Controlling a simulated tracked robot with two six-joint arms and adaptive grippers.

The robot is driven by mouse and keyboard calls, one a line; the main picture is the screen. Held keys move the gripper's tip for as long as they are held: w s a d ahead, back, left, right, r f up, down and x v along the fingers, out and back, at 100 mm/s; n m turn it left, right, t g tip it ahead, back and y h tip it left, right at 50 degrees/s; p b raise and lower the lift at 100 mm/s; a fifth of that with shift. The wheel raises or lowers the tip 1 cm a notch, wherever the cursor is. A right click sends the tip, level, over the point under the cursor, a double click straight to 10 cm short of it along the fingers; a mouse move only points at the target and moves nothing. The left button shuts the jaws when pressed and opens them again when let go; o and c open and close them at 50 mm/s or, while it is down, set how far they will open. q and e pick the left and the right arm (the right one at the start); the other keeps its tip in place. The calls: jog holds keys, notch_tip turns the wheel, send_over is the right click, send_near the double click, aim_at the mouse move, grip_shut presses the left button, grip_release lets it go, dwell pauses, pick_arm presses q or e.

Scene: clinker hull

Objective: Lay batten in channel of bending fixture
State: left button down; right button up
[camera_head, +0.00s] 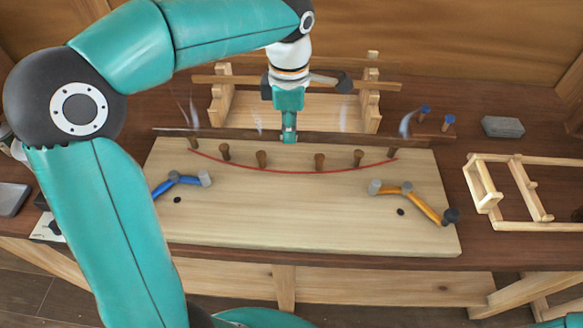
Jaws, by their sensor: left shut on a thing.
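A long thin dark batten (350,136) lies crosswise above the back edge of the bending fixture (290,225), a pale wooden board. My left gripper (289,138) points down and is shut on the batten near its middle. The batten looks straight and roughly level. Whether it touches the board cannot be told. Several brown pegs (262,158) stand on the fixture in a shallow curve, in front of the batten. A red curved line (290,172) runs along their near side. My right gripper is not in view.
A blue-handled clamp (180,180) and an orange-handled clamp (405,190) sit on the fixture's left and right. A wooden rack (220,105) stands behind. A wooden frame (530,195), a grey block (502,127) and two blue-topped pins (448,121) are at right. Pale wisps rise near the batten.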

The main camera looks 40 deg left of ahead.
aim_at(290, 176)
pick_arm(q)
notch_tip(290, 176, down, 13)
jog(key=shift+r, duration=0.1)
dwell(0.3)
jog(key=c, duration=1.2)
grip_release()
notch_tip(290, 176, up, 12)
jog(key=shift+r, duration=0.1)
